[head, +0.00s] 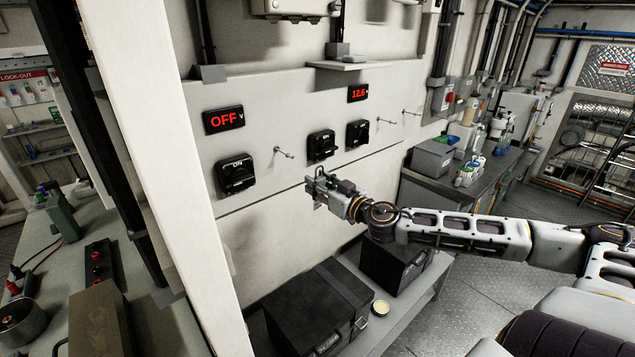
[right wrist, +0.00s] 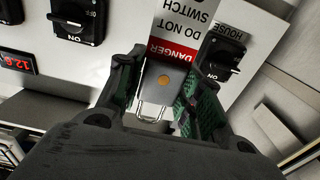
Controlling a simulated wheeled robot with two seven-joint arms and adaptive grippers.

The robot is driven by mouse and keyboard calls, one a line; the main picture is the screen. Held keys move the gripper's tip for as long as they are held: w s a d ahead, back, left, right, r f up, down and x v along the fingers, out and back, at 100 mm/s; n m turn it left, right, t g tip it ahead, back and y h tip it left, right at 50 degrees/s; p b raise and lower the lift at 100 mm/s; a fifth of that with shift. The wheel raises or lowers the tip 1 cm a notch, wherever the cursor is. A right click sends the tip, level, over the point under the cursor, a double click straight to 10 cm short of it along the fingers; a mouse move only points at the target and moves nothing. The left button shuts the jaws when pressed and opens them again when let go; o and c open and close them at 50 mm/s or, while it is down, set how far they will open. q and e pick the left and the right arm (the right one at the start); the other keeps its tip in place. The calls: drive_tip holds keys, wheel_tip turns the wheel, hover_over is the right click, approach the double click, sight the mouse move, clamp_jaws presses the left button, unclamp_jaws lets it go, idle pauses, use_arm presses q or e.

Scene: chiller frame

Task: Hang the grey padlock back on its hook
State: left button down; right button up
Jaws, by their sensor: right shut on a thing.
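My right gripper (head: 316,188) is in front of the grey panel wall, below the middle rotary switch. In the right wrist view its two green-padded fingers (right wrist: 158,95) are shut on the grey padlock (right wrist: 170,88), which has a brass-coloured dot. The padlock's metal shackle (right wrist: 150,111) points toward the bottom of that view. A red and white danger tag (right wrist: 178,32) shows beyond the padlock body. On the panel, thin hooks stick out: one right of the left switch (head: 283,153) and others farther right (head: 384,121) (head: 411,113). My left gripper is out of view.
Black rotary switches (head: 235,176) (head: 321,146) (head: 358,133) sit on the panel, below red displays (head: 224,120) (head: 358,93). A white post (head: 150,150) stands on the left. Black cases (head: 318,308) (head: 392,265) sit on a low shelf under the panel.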

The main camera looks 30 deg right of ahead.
drive_tip(key=shift+s+d, duration=0.1)
drive_tip(key=shift+s, duration=0.3)
drive_tip(key=shift+s+d+r+p, duration=0.1)
drive_tip(key=shift+s+d+p, duration=0.1)
drive_tip(key=shift+s+p, duration=1.05)
drive_tip(key=shift+s, duration=0.25)
drive_tip(key=shift+r, duration=0.15)
